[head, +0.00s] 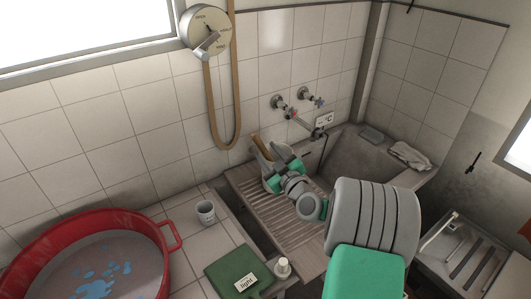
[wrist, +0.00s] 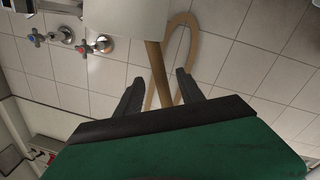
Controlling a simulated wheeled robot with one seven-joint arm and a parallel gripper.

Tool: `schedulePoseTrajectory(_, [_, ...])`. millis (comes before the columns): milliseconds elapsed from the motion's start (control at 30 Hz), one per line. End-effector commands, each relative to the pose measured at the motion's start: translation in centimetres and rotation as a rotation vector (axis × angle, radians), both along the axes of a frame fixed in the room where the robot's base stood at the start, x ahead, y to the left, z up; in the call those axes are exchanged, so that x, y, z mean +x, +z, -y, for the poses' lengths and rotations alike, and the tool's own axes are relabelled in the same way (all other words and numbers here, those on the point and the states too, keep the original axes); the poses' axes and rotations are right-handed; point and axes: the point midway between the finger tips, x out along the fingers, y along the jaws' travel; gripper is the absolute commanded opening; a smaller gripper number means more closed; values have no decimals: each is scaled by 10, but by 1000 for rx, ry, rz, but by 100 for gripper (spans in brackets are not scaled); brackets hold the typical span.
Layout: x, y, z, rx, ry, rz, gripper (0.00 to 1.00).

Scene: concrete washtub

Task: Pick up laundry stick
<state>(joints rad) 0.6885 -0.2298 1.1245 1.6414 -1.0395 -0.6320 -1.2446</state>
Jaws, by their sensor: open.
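The laundry stick (head: 257,142) is a brown wooden rod standing tilted in a pale container (head: 269,155) at the back left of the ribbed washtub board. In the wrist view the stick (wrist: 154,62) comes out of the pale container (wrist: 125,18) and runs down the picture between my fingers. My gripper (head: 276,162) is right at the container, partly covering it. In the wrist view my gripper (wrist: 160,78) is open, one finger on each side of the stick, with gaps visible. The stick's lower end is hidden inside the container.
Taps (head: 300,114) stick out from the tiled wall behind, and a brown hose (head: 210,110) hangs left of them. A cloth (head: 410,156) lies on the sink's rim.

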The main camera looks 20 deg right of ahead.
Motion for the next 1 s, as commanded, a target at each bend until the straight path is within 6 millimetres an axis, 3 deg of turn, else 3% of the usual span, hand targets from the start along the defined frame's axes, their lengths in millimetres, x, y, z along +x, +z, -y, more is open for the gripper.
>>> schedulePoseTrajectory(500, [72, 2, -8, -1, 3, 0, 45])
schedulePoseTrajectory(733, [75, 0, -8, 0, 4, 0, 45])
schedulePoseTrajectory(1000, [74, 0, -8, -1, 3, 0, 23])
